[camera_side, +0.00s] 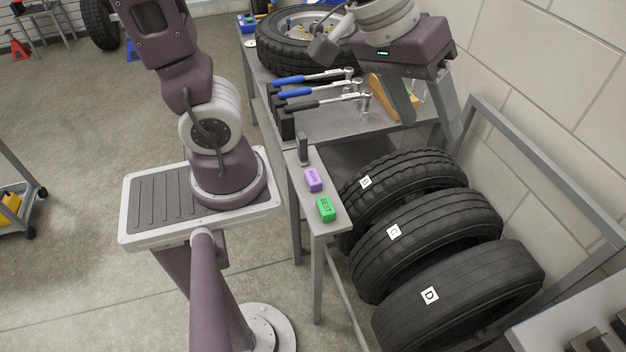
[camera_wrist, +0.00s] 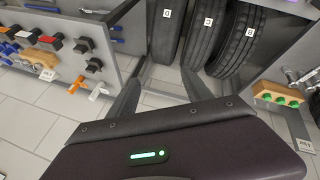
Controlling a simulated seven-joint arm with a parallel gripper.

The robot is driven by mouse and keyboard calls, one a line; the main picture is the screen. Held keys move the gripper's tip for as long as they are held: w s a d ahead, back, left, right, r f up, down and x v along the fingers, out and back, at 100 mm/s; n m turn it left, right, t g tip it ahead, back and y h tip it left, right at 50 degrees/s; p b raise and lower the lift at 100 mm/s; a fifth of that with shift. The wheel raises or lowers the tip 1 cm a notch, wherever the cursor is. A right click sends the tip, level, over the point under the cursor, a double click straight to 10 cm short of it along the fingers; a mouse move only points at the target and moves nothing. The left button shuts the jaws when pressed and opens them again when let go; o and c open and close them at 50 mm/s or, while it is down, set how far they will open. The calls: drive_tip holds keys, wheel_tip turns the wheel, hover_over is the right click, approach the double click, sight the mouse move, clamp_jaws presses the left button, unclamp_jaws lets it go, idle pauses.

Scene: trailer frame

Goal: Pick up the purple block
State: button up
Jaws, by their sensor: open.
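The purple block (camera_side: 313,180) lies on the narrow grey shelf (camera_side: 301,160) in the side view, just behind a green block (camera_side: 326,208). A label is on its top, too small to read. My gripper (camera_side: 430,125) is up and to the right of it in the side view, near the wall and above the tires, well apart from the block. The fingers are spread with nothing between them. In the wrist view my open gripper (camera_wrist: 160,80) points toward the floor and tires; I cannot make out the purple block there.
A small dark upright piece (camera_side: 302,147) stands behind the purple block. Tires lettered B (camera_side: 405,168), C (camera_side: 430,240) and D (camera_side: 460,300) stand right of the shelf. Wrenches (camera_side: 315,90) and a wheel (camera_side: 300,40) are on the bench. A tool panel (camera_wrist: 75,50) shows in the wrist view.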

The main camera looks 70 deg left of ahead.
drive_tip(key=w+f+n+g+y, duration=0.1)
drive_tip(key=w+f+n, duration=0.4)
drive_tip(key=f, duration=0.4)
drive_tip(key=w+f+n+y, duration=0.2)
drive_tip(key=w+f+n, duration=0.1)
drive_tip(key=w+f, duration=0.4)
drive_tip(key=n+g+y, duration=0.5)
drive_tip(key=n+y, duration=0.1)
drive_tip(key=y, duration=0.7)
approach(314, 179)
drive_tip(key=x, duration=0.4)
drive_tip(key=shift+s+f, duration=0.1)
drive_tip(key=shift+s, duration=0.15)
drive_tip(key=x, duration=0.6)
drive_tip(key=shift+w+a, duration=0.25)
drive_tip(key=shift+w, duration=0.05)
clamp_jaws()
